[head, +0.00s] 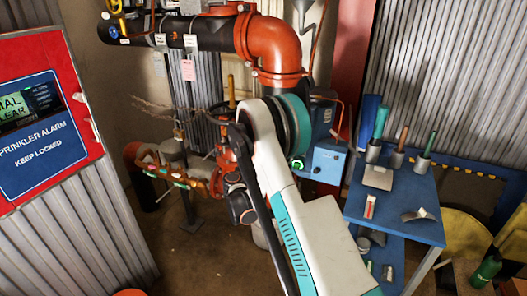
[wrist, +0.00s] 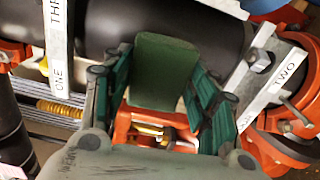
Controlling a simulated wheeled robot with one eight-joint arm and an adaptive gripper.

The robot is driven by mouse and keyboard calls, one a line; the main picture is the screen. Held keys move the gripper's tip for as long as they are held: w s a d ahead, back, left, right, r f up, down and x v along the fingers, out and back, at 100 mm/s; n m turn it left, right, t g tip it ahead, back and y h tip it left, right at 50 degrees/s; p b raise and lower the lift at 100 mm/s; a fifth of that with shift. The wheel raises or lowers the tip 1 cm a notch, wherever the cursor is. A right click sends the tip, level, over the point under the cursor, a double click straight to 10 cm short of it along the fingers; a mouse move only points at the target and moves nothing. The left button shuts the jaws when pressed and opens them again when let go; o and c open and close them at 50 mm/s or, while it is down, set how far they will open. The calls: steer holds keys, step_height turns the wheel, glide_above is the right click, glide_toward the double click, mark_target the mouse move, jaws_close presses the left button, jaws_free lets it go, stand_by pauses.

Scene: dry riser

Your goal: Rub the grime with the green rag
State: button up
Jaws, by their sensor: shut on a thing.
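In the wrist view my gripper (wrist: 165,98) is shut on the green rag (wrist: 165,68), a dark green, flat-faced pad between the two green-padded fingers. The rag lies in front of a thick black pipe (wrist: 215,38); I cannot tell whether it touches the pipe. I cannot make out the grime in either view; the rag and fingers cover part of the pipe. In the head view my arm hides the gripper and the rag.
Labelled grey straps, one reading TWO (wrist: 275,85), and red fittings (wrist: 290,125) flank the pipe. In the head view, a red elbow pipe (head: 272,45) rises behind my arm. A blue table (head: 400,232) with tools stands right; a red alarm cabinet (head: 72,65) stands left.

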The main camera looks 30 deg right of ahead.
steer(key=shift+x, duration=0.95)
stand_by(0.6)
steer(key=shift+s, duration=0.1)
steer(key=s+d, duration=0.2)
steer(key=s, duration=0.1)
steer(key=shift+d, duration=0.25)
steer(key=shift+w, duration=0.1)
steer(key=shift+w+a, duration=0.6)
steer(key=shift+w, duration=0.2)
steer(key=shift+w+a, duration=0.6)
steer(key=shift+w, duration=0.15)
steer(key=shift+c, duration=0.4)
